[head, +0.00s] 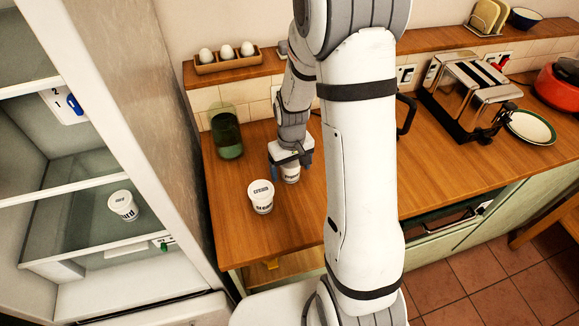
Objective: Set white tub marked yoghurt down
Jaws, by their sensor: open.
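In the head view a white tub (291,174) with dark lettering stands on the wooden counter (230,180). Its lettering is too small and too covered to read, so I cannot tell whether it says yoghurt. My gripper (290,163) is open, pointing down over this tub with its fingers on either side. The gripper hides the tub's top. Whether the fingers touch it I cannot tell. A second white tub (261,197), its lid reading cream, stands just left and in front.
A green glass container (226,134) stands behind on the left. An egg holder (227,62) sits on the shelf above. The open fridge (40,172) at left holds another white tub (123,206). A toaster (470,95) and a plate (531,127) are right.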

